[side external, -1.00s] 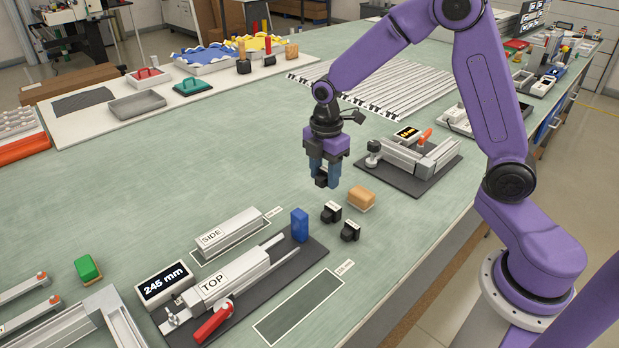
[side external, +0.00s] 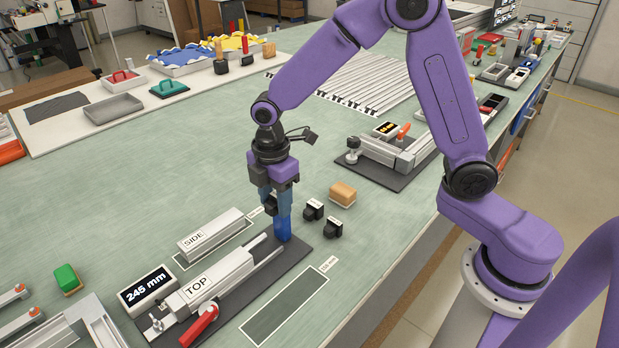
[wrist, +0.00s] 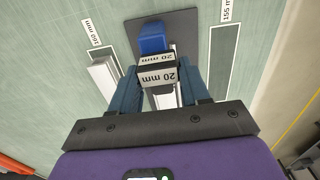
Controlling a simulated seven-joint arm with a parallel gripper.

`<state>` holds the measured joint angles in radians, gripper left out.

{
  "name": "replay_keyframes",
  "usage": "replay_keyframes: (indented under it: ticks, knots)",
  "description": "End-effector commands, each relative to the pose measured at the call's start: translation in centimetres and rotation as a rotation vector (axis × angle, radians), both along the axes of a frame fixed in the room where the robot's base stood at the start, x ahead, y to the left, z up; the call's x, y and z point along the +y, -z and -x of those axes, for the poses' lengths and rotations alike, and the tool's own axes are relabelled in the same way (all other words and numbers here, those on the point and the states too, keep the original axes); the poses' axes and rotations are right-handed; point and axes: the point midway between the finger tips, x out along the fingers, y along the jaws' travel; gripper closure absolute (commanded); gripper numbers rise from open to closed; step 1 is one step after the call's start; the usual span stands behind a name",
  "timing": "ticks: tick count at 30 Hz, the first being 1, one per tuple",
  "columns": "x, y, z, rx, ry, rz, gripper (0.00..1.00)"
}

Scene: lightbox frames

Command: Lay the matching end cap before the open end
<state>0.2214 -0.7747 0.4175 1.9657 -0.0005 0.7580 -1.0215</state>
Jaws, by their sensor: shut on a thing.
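My gripper (side external: 275,203) is shut on a black end cap with white labels reading 20 mm, seen between the fingers in the wrist view (wrist: 157,73). It holds the cap above the far right end of the dark fixture plate (side external: 290,247), close to the upright blue block (side external: 283,225). Whether cap and block touch, I cannot tell. A silver profile labelled TOP (side external: 225,272) lies in the fixture. A profile labelled SIDE (side external: 210,233) lies behind it. Two more black caps, (side external: 314,209) and (side external: 333,227), stand on the bench to the right; their labels are too small to read.
A display (side external: 148,288) reads 245 mm beside a red-handled clamp (side external: 200,323). An empty dark outlined area (side external: 285,306) lies in front of the fixture. A tan block (side external: 342,194) sits behind the loose caps. A second fixture (side external: 385,160) stands farther back.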

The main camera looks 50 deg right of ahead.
Motion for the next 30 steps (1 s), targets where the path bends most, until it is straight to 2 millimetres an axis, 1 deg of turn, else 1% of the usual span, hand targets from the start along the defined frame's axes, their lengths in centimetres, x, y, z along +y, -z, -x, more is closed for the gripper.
replay_keyframes:
  ticks: [1,3,6,9,17,30]
  knots:
    - [1.5,0.4,-0.2,0.001,-0.004,0.001,0.83]
    - [2.9,0.9,-0.4,0.001,-0.001,0.001,0.83]
    - [4.4,1.3,-0.6,0.0,0.002,0.0,0.83]
    - [5.1,1.5,-0.6,0.0,0.005,0.0,0.83]
    - [5.2,2.8,-0.6,0.001,0.006,0.001,0.83]
    - [5.2,6.6,-0.6,0.002,0.005,0.001,0.83]
